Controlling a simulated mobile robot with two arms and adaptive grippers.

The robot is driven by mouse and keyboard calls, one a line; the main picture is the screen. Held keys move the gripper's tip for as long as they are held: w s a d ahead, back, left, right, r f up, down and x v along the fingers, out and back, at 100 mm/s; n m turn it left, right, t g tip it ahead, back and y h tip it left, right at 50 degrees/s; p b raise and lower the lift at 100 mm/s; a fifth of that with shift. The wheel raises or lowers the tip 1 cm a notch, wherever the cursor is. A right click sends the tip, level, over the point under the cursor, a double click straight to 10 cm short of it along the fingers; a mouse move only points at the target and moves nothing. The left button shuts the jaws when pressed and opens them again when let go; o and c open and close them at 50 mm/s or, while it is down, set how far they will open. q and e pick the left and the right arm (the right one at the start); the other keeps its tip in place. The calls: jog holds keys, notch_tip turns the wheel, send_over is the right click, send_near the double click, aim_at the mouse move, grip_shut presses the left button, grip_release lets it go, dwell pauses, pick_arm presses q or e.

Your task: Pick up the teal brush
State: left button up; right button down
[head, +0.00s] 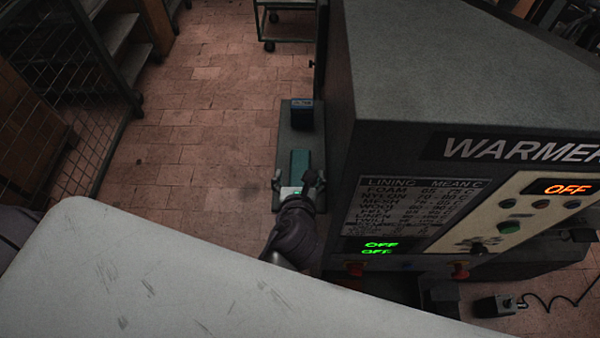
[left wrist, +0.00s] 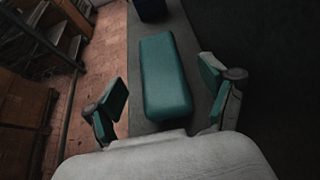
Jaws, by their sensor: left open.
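The teal brush (head: 300,164) shows as a long teal block on a narrow grey shelf (head: 286,147) along the left side of the warmer machine. It also shows in the left wrist view (left wrist: 165,72), lying lengthwise away from me. My left gripper (head: 296,178) is over the near end of the brush. In the left wrist view my left gripper (left wrist: 164,84) is open, with one teal-padded finger on each side of the brush and a gap to each. The gripper partly hides the brush's near end in the head view. My right gripper is not in view.
A dark blue block (head: 302,117) stands on the shelf beyond the brush. The warmer's dark wall (head: 345,110) rises close on the right. Tiled floor (head: 215,120) is open on the left. A wheeled cart (head: 288,38) stands at the back.

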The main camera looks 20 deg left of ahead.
aim_at(300, 171)
pick_arm(q)
jog(key=b+x, duration=0.1)
jog(key=x, duration=0.2)
jog(key=shift+f+b, duration=0.35)
jog(key=shift+b, duration=0.05)
jog(key=shift+w+a, duration=0.1)
jog(key=shift+w, duration=0.35)
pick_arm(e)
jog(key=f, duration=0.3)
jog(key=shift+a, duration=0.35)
pick_arm(q)
jog(key=shift+s, duration=0.1)
jog(key=shift+r, duration=0.1)
jog(key=shift+c, duration=0.8)
jog(key=c, duration=1.1)
jog(key=shift+c, duration=0.3)
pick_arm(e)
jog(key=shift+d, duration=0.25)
